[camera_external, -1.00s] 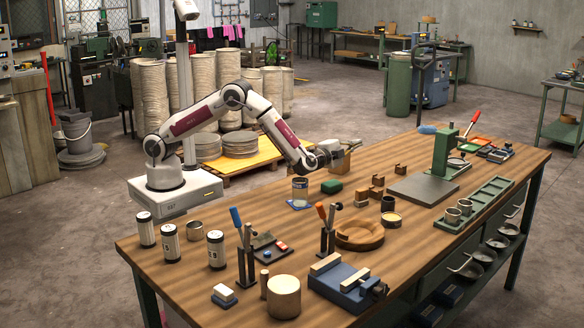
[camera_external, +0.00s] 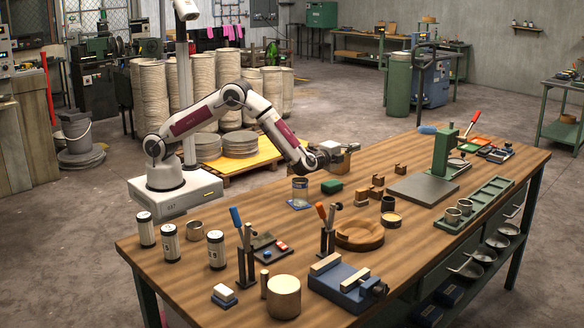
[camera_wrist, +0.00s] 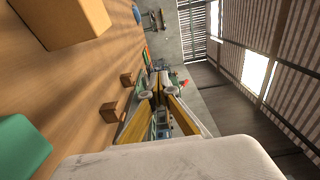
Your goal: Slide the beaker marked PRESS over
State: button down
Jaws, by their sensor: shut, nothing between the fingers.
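The vessel is not clearly visible in the wrist view.
A green block (camera_external: 331,186) sits right of the vessel, with small wooden blocks (camera_external: 376,183) beyond. Labelled canisters (camera_external: 216,250) stand at left. A grey plate (camera_external: 420,191) lies at right.

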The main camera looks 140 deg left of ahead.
send_over(294, 195)
jog(key=d, duration=0.5)
jog(key=f, duration=1)
jog(key=shift+s+a, duration=0.15)
jog(key=shift+a, duration=0.8)
dwell(0.4)
jog(key=shift+a, duration=1.65)
jog(key=shift+d, duration=0.2)
